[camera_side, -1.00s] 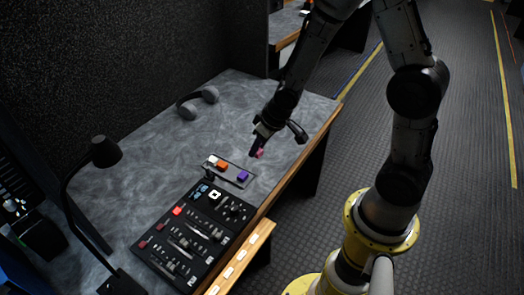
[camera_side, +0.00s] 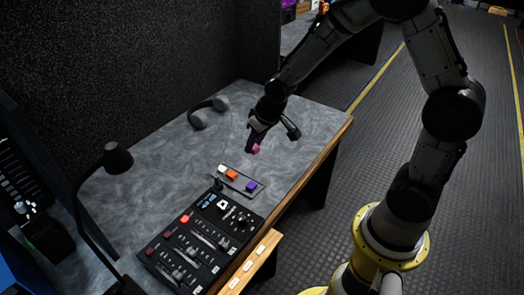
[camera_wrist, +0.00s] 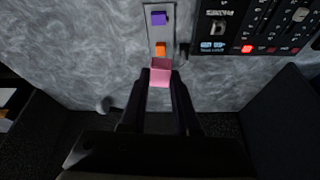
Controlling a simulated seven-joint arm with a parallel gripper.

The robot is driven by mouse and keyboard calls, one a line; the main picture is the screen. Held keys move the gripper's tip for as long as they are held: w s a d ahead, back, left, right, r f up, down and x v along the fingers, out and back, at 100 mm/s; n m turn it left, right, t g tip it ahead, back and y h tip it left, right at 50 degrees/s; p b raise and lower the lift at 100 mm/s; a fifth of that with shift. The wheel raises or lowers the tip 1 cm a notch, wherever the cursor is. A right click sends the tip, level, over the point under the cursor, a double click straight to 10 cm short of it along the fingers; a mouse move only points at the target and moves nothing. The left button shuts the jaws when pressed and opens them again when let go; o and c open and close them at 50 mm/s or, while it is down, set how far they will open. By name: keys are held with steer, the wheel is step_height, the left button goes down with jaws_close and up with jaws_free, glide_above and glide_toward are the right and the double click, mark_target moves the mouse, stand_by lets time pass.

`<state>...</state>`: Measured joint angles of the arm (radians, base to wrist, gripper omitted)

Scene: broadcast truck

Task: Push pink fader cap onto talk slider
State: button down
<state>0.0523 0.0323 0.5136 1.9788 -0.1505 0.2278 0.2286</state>
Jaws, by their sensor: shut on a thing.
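My gripper (camera_side: 252,145) is shut on the pink fader cap (camera_side: 256,149), held in the air above the desk, beyond the cap tray. In the wrist view the pink cap (camera_wrist: 160,74) sits between my fingertips. The black mixing console (camera_side: 157,246) lies at the desk's near end, apart from my gripper; part of the console (camera_wrist: 198,33) shows at upper right in the wrist view. It carries several sliders and buttons. I cannot tell which slider is the talk slider, as the labels are too small to read.
A small tray (camera_side: 243,181) beside the console holds a white cap (camera_side: 221,169), an orange cap (camera_side: 232,175) and a purple cap (camera_side: 251,186). Grey headphones (camera_side: 200,118) lie at the back. The desk's far right is clear.

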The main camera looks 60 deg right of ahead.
steer(key=w+a+r+n+g+y, duration=0.2)
steer(key=w+a+r+n+y, duration=0.25)
steer(key=n, duration=0.85)
steer(key=s+a+f+n+g+h, duration=0.2)
steer(key=a+n, duration=0.6)
steer(key=n, duration=0.4)
steer(key=s+a+f+n+g+h, duration=0.2)
steer(key=s+a+f+n+g, duration=0.3)
steer(key=n, duration=0.7)
steer(key=s+a+f, duration=0.2)
steer(key=a+f, duration=0.2)
steer(key=shift+f+n, duration=0.2)
steer(key=shift+n, duration=0.1)
steer(key=shift+f, duration=0.1)
steer(key=shift+f, duration=2.8)
